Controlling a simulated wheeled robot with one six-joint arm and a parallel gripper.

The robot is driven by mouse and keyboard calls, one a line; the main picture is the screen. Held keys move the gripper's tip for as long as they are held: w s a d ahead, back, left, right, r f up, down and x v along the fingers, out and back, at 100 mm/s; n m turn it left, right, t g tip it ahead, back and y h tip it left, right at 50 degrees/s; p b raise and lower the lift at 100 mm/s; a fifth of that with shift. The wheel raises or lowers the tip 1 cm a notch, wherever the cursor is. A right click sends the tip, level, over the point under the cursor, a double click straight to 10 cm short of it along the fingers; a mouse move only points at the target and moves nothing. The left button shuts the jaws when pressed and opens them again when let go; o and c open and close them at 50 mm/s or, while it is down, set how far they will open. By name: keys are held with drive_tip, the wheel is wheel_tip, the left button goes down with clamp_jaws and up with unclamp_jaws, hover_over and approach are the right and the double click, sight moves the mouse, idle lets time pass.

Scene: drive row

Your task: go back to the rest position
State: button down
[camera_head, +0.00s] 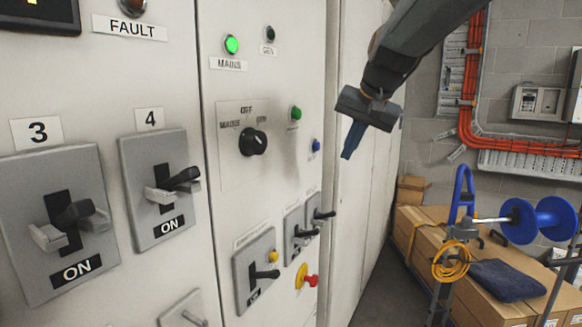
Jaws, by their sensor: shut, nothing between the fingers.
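My gripper (350,140) hangs at the upper middle of the view, in front of the pale cabinet wall. Its blue fingers are together and empty, pointing down and slightly left. It is apart from the panel and touches nothing that I can see. My dark grey arm comes in from the top right.
The cabinet front on the left carries breaker switches 3 (60,225) and 4 (158,190), a rotary knob (253,142), a lit green MAINS lamp (232,44) and a red button (307,281).

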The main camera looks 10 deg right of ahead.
drive_tip(key=s+a+f+n+g, duration=0.1)
drive_tip(key=s+f+n+g, duration=0.1)
drive_tip(key=s+f, duration=1.1)
drive_tip(key=s+f+n+g+h, duration=0.1)
drive_tip(key=s+f+n+g, duration=0.2)
drive_tip(key=s+f, duration=1)
wheel_tip(320, 180, down, 5)
drive_tip(key=shift+a+f+h, duration=0.2)
drive_tip(key=shift+a+h, duration=0.1)
drive_tip(key=shift+a, duration=0.05)
drive_tip(key=shift+s, duration=0.1)
